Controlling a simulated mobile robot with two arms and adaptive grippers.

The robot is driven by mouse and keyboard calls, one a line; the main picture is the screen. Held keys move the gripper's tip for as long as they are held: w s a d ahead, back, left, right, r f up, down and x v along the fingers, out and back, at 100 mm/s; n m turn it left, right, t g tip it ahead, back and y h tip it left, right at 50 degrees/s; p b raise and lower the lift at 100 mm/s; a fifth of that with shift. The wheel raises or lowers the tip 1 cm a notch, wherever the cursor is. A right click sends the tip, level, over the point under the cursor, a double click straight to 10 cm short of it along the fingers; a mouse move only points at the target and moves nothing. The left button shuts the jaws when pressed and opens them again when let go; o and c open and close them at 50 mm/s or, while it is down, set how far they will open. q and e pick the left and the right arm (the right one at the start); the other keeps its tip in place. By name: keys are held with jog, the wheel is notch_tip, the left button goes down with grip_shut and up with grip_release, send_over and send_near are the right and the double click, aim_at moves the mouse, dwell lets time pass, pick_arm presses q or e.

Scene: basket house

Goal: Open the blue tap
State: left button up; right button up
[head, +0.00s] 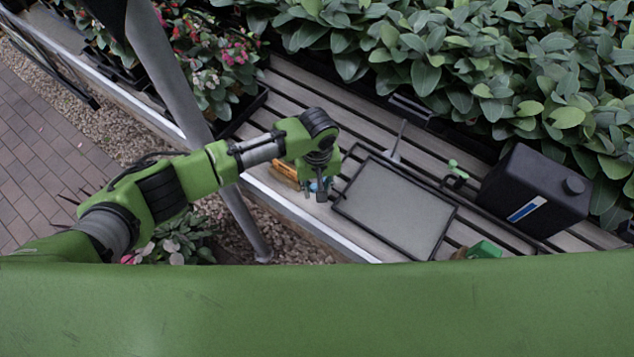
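My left gripper (315,187) points down over the slatted bench, left of the grey tray. A small blue part (314,186), perhaps the blue tap, shows at its fingertips and is mostly hidden by them. The fingers look a little apart, with the blue between or just behind them. I cannot tell whether they touch it or grip it. My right gripper is out of view.
The grey tray (393,208) with a black frame lies right of the gripper. A green tap-like piece (457,169), a black canister (536,192) and a green container (485,249) stand further right. An orange item (286,171) is beside the gripper. Leafy plants (480,60) line the back.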

pick_arm(q)
jog(key=shift+w+d+b, duration=0.15)
jog(key=shift+d+b, duration=0.25)
jog(key=shift+d, duration=0.75)
jog(key=shift+w+d+f+b, duration=0.1)
jog(key=shift+w+d+b, duration=0.1)
jog(key=shift+d+b, duration=0.6)
jog(key=shift+w+d+b, duration=0.15)
jog(key=shift+d+b, duration=0.15)
jog(key=shift+d, duration=1)
jog(key=shift+s+a+p, duration=0.1)
jog(key=shift+a+p, duration=0.3)
jog(key=shift+p, duration=0.3)
notch_tip(320, 180, up, 7)
jog(key=p, duration=0.7)
jog(key=shift+p, duration=0.35)
jog(key=shift+d, duration=0.1)
